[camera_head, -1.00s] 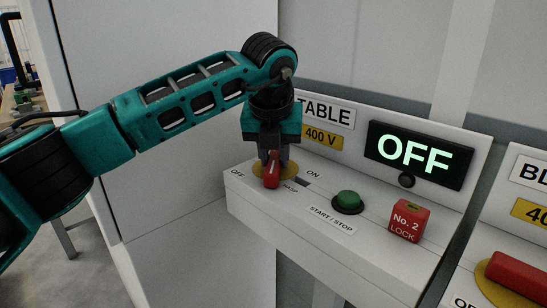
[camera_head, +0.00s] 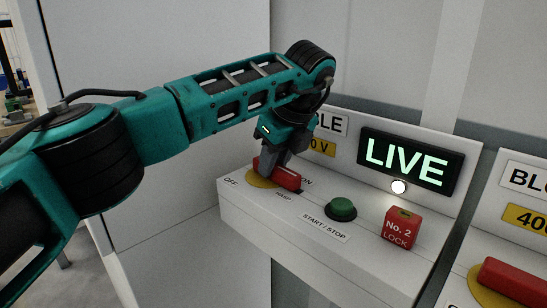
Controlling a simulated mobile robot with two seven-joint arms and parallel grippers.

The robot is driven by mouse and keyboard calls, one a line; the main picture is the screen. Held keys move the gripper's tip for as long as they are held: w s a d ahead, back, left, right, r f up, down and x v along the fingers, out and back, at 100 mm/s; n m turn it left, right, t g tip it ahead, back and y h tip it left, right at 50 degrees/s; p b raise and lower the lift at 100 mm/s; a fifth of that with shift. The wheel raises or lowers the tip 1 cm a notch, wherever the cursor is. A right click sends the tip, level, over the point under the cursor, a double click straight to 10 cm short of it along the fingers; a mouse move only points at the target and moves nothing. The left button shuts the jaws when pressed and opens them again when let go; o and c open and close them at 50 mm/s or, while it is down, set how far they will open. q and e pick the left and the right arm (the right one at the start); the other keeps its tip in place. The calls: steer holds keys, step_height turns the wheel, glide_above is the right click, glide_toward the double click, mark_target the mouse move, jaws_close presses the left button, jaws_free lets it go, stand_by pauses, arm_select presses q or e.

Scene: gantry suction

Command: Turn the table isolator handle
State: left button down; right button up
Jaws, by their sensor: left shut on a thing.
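The red table isolator handle (camera_head: 287,178) sits on a round yellow plate (camera_head: 258,182) on top of the grey TABLE panel, between the OFF and ON labels. It lies turned toward the ON label. My left gripper (camera_head: 272,166) comes down on the handle from above and is shut on it, hiding part of it. The display (camera_head: 411,162) on the panel reads LIVE in green, and the small round lamp (camera_head: 399,187) below it is lit white. The TABLE sign is partly hidden by my arm. My right gripper is out of view.
A green START/STOP button (camera_head: 341,209) and a red No. 2 LOCK block (camera_head: 400,229) stand on the same panel to the right. A second panel with another red handle (camera_head: 510,277) is at the right edge. A wall is behind.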

arm_select(q)
steer(key=shift+f+n, duration=0.3)
steer(key=shift+n, duration=0.2)
steer(key=c, duration=0.9)
jaws_free()
steer(key=shift+r, duration=0.15)
steer(key=shift+r, duration=0.1)
steer(key=p+v, duration=0.1)
steer(key=v, duration=0.5)
steer(key=p+v, duration=0.1)
steer(key=v, duration=0.5)
steer(key=shift+w+d+r, duration=0.1)
steer(key=shift+d+r, duration=0.2)
